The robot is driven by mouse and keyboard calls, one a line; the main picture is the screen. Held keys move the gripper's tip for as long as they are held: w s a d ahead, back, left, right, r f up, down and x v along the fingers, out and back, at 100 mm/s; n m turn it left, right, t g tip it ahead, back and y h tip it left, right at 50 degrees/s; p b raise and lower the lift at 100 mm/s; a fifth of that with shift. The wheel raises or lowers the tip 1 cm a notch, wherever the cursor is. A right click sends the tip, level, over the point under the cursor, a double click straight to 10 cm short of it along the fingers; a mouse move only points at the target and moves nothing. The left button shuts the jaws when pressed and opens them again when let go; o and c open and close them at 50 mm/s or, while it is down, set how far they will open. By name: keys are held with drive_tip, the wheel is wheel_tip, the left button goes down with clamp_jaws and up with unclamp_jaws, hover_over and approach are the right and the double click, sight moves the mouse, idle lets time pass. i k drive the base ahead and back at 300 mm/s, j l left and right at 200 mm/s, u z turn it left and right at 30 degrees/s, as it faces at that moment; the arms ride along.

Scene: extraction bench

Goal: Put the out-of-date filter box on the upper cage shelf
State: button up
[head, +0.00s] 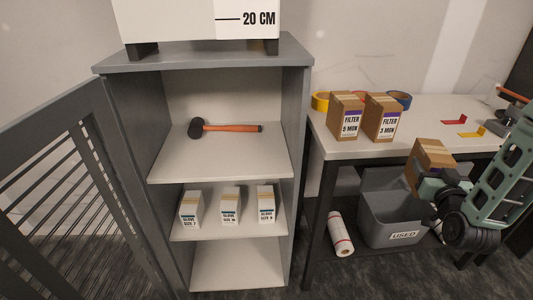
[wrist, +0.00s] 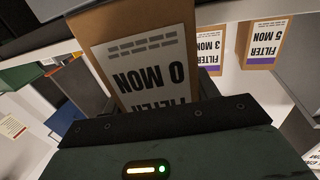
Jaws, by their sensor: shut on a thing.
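My gripper (head: 430,176) is shut on a brown filter box (head: 435,155) in front of the bench's edge, above the grey bin. In the wrist view the held filter box (wrist: 140,50) has a white label that reads "FILTER 0 MON" upside down. The grey cage (head: 110,150) stands left of the bench with its barred door (head: 60,170) open to the left. Its upper shelf (head: 230,165) holds a black-headed mallet (head: 225,127) with an orange handle near the back; the front of that shelf is bare.
Two boxes, "FILTER 5 MON" (head: 346,116) and "FILTER 3 MON" (head: 384,118), stand on the bench (head: 430,115) with tape rolls behind. Several glove boxes (head: 230,205) fill the middle shelf. A bin marked "USED" (head: 390,225) and a white roll (head: 340,235) sit below the bench.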

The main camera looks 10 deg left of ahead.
sight(252, 157)
drive_tip(key=j+u, duration=0.2)
drive_tip(key=u, duration=0.15)
drive_tip(key=k+j+u, duration=0.1)
drive_tip(key=u, duration=0.25)
drive_tip(key=i+l+u, duration=0.15)
drive_tip(key=l+u, duration=0.15)
drive_tip(key=i+l+u, duration=0.15)
drive_tip(key=l+u, duration=0.45)
drive_tip(key=i+l, duration=0.05)
drive_tip(key=l, duration=0.05)
